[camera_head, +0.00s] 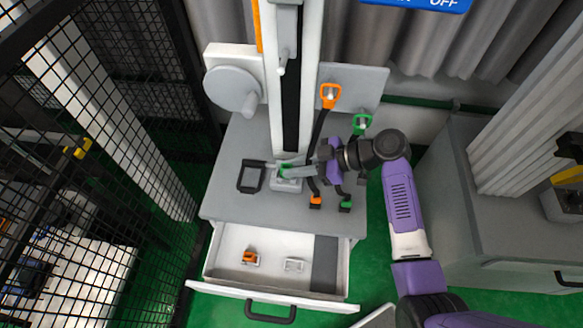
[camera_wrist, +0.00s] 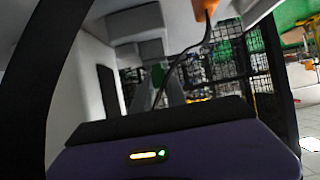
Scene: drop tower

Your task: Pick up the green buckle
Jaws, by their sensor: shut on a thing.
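The green buckle (camera_head: 284,169) is a small green piece at the tips of my gripper (camera_head: 288,171), by the foot of the tower. In the wrist view it shows as a small green patch (camera_wrist: 158,74) between the two grey fingers. My gripper is shut on it. The fingers hide most of the buckle, and I cannot tell whether it touches the grey block under it.
The tower (camera_head: 304,80) rises just behind my gripper. The open drawer (camera_head: 225,283) in front holds an orange buckle (camera_head: 250,257) and a pale one (camera_head: 293,265).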

